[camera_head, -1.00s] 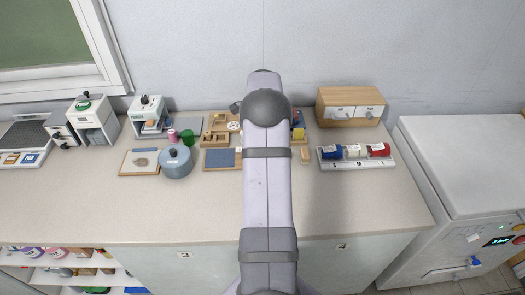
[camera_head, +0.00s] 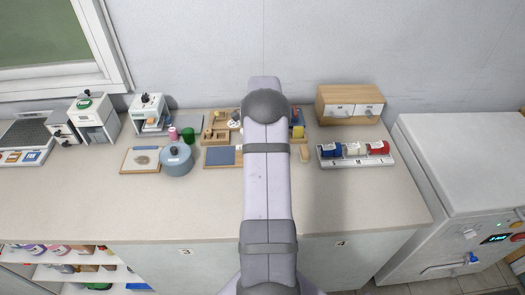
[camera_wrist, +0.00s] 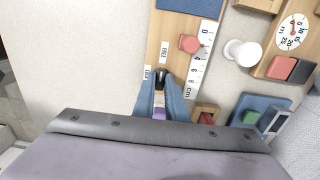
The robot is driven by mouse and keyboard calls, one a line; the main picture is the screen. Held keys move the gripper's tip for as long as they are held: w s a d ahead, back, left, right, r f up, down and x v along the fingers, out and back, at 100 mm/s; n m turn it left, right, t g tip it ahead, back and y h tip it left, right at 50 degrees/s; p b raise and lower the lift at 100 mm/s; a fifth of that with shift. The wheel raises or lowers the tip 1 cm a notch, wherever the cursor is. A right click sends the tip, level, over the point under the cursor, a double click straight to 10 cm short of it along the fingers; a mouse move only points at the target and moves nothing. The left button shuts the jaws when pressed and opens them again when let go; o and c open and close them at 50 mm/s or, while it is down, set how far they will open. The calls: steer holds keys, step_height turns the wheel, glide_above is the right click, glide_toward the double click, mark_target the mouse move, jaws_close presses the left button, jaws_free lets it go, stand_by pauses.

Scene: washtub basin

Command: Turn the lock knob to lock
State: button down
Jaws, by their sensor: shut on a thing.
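In the wrist view, my gripper (camera_wrist: 162,86) has its two blue fingers close together over a wooden board. The fingertips are shut on a small dark knob (camera_wrist: 162,75), mostly hidden between them. Two small white labels (camera_wrist: 163,51) with dark print lie beside it on the board; I cannot read them surely. A purple piece (camera_wrist: 159,113) shows between the fingers farther back. In the head view my arm hides the gripper and the knob.
Close to the fingers are a ruler strip (camera_wrist: 204,60), a red block (camera_wrist: 189,43), a white round knob (camera_wrist: 242,52) and a dial (camera_wrist: 292,32). In the head view, a pot (camera_head: 177,160) stands left, a spool tray (camera_head: 357,160) right. The counter front is clear.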

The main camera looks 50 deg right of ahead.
steer(key=shift+n, duration=0.4)
steer(key=n, duration=0.3)
steer(key=shift+n+b, duration=0.3)
steer(key=shift+b, duration=0.05)
steer(key=n, duration=0.4)
steer(key=shift+n, duration=0.3)
steer(key=n, duration=0.4)
steer(key=shift+b, duration=0.35)
steer(key=shift+r+n, duration=0.1)
steer(key=shift+n, duration=2.4)
steer(key=shift+w+d, duration=0.1)
steer(key=c, duration=1.8)
jaws_free()
